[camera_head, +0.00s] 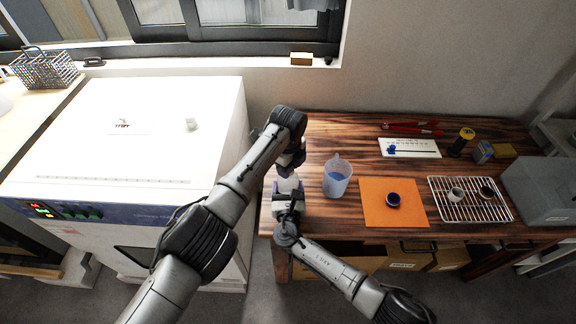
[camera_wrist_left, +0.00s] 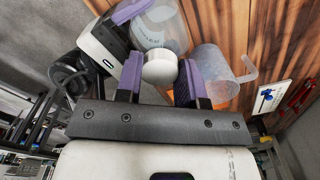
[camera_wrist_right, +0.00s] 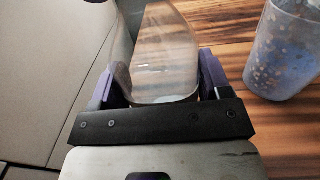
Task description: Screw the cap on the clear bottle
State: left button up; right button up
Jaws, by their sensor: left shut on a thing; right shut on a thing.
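The clear bottle (camera_wrist_right: 165,50) stands between the purple fingers of my right gripper (camera_wrist_right: 163,78), which is shut on its body. In the left wrist view the bottle (camera_wrist_left: 150,28) shows behind the white cap (camera_wrist_left: 160,67). My left gripper (camera_wrist_left: 160,82) is shut on the cap, close to the bottle's top; whether the cap touches the neck I cannot tell. In the head view both grippers meet at the table's left edge, the left one (camera_head: 291,165) above the right one (camera_head: 288,205), and they largely hide the bottle and cap.
The white oven (camera_head: 80,150) stands left.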

pick_arm(q)
jog(key=o, duration=1)
jog(key=shift+r, duration=2.3)
jog(key=shift+c, duration=0.2)
